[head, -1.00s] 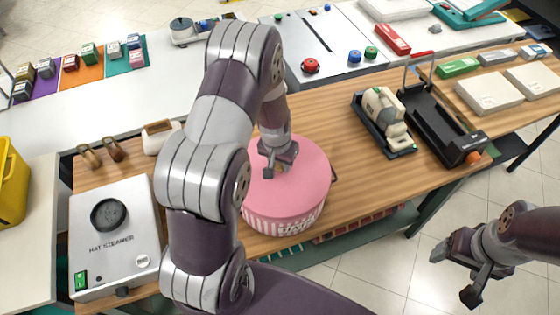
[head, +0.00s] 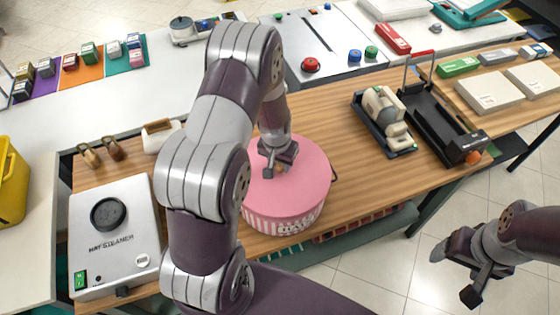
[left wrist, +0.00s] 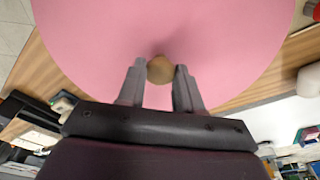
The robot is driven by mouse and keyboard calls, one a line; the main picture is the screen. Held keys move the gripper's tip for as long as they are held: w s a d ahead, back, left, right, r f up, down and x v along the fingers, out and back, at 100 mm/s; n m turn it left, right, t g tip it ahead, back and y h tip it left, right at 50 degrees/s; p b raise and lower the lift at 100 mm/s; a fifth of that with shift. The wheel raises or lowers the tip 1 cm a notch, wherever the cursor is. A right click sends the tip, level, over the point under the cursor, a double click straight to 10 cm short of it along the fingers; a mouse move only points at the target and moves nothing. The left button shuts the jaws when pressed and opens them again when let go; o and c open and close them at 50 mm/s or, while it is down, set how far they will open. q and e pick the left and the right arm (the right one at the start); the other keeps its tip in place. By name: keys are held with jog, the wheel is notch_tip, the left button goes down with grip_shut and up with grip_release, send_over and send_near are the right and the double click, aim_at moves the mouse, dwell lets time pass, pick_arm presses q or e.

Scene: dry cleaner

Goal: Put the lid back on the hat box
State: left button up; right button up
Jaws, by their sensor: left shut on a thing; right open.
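The pink lid (head: 305,170) sits on top of the striped pink hat box (head: 285,222) near the front edge of the wooden table. It looks about level; any small gap at the rim is too fine to tell. My left gripper (head: 272,171) is over the middle of the lid, shut on its knob. In the left wrist view the round tan knob (left wrist: 160,70) is between the two fingertips, with the pink lid (left wrist: 100,40) filling the view behind. My left arm hides the left side of the box. My right gripper (head: 455,275) is open and empty, off the table at the lower right.
A hat steamer (head: 118,235) stands left of the box, with a wooden-handled brush (head: 160,135) behind it. A cream device on a dark tray (head: 385,120) and a black press-like stand (head: 440,120) are to the right. Bare table lies between them and the box.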

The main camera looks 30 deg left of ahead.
dwell(0.4)
pick_arm(q)
jog(key=o, duration=1.6)
jog(key=shift+o, duration=0.2)
notch_tip(320, 180, up, 7)
jog(key=p, duration=0.6)
grip_shut()
jog(key=shift+f, duration=0.2)
dwell(0.4)
